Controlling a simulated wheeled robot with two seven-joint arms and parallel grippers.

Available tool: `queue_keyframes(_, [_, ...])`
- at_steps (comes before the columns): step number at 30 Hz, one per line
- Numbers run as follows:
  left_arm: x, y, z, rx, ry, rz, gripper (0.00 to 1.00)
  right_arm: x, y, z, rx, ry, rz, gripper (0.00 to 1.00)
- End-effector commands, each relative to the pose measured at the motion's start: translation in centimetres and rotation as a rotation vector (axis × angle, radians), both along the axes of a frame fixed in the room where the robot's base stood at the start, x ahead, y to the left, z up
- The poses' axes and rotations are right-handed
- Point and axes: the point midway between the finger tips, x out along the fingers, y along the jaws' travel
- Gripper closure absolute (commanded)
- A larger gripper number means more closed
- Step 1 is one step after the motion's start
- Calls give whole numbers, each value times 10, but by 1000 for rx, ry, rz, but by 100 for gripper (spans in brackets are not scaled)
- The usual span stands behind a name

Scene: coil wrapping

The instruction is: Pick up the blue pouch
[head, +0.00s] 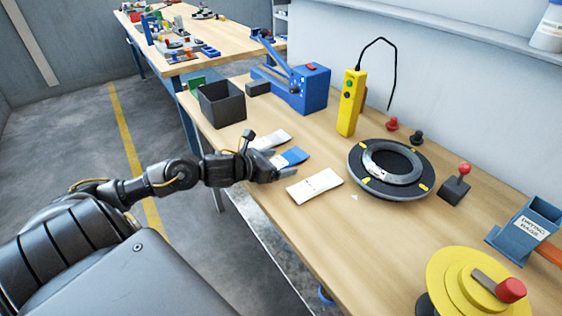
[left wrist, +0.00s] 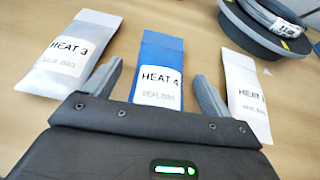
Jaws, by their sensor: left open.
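The blue pouch (head: 290,157) lies flat on the wooden table between two white pouches. In the left wrist view the blue pouch (left wrist: 163,50) carries a white label reading HEAT 4. My left gripper (head: 270,166) reaches in from the left over the table edge, close to the blue pouch. In the left wrist view its two fingers (left wrist: 154,88) are spread apart, one on each side of the pouch's near end. I cannot tell whether they touch it. The gripper holds nothing. My right gripper is not in view.
A white HEAT 3 pouch (left wrist: 70,55) lies left of the blue one; another white pouch (head: 315,187) lies right. A dark ring turntable (head: 356,176), a yellow control box (head: 351,103) and a black bin (head: 221,104) stand nearby. Bare table separates the pouches.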

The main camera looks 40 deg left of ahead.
Motion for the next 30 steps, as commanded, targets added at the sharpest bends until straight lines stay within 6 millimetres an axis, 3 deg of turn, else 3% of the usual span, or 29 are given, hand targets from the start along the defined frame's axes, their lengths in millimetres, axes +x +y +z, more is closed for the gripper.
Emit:
queue_keyframes(3, [0, 0, 0, 0, 0, 0, 18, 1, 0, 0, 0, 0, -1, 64])
queue_keyframes(14, [0, 0, 0, 0, 0, 0, 65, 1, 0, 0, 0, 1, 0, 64])
queue_keyframes(23, [0, 0, 2, 0, -1, 0, 65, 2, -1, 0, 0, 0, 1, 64])
queue_keyframes(30, [0, 0, 21, 3, -5, -2, 65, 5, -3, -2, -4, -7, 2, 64])
